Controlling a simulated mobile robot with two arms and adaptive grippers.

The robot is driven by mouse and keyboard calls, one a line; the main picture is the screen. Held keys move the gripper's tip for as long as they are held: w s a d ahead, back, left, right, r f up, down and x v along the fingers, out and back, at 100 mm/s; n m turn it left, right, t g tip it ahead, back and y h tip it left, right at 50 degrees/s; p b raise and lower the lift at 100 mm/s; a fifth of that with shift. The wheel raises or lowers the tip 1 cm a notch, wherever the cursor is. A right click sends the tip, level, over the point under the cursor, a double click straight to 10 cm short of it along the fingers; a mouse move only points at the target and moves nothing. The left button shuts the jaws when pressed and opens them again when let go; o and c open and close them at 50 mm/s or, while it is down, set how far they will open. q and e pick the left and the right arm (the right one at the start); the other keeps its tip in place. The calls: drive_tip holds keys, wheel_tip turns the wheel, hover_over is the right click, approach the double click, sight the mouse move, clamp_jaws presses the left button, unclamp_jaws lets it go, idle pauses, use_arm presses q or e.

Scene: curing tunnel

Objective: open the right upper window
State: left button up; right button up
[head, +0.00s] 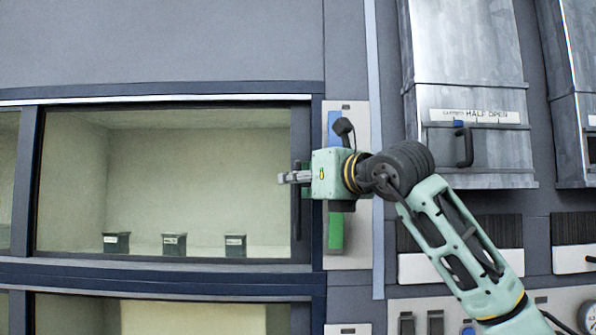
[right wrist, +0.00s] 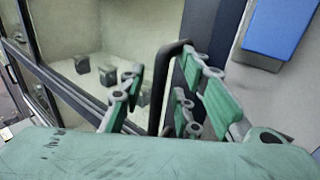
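The right upper window (head: 165,180) is a wide glass pane in a dark blue frame in the head view, and it looks shut. Its dark upright bar handle (head: 297,222) is at the pane's right edge. My right gripper (head: 292,178) is at this handle, reaching in from the right. In the right wrist view the handle (right wrist: 158,95) stands between the green-padded fingers of my right gripper (right wrist: 165,105). Gaps show beside the bar, so the fingers look open around it, not closed on it. My left gripper is not in view.
Several small dark boxes (head: 174,244) stand behind the glass. A panel with a blue plate (right wrist: 278,27) and a green plate (head: 336,232) is right of the window. A grey metal hatch (head: 466,60) with its own handle is at upper right. Another window lies below.

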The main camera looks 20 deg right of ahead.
drive_tip(key=shift+w, duration=0.1)
clamp_jaws()
idle(0.6)
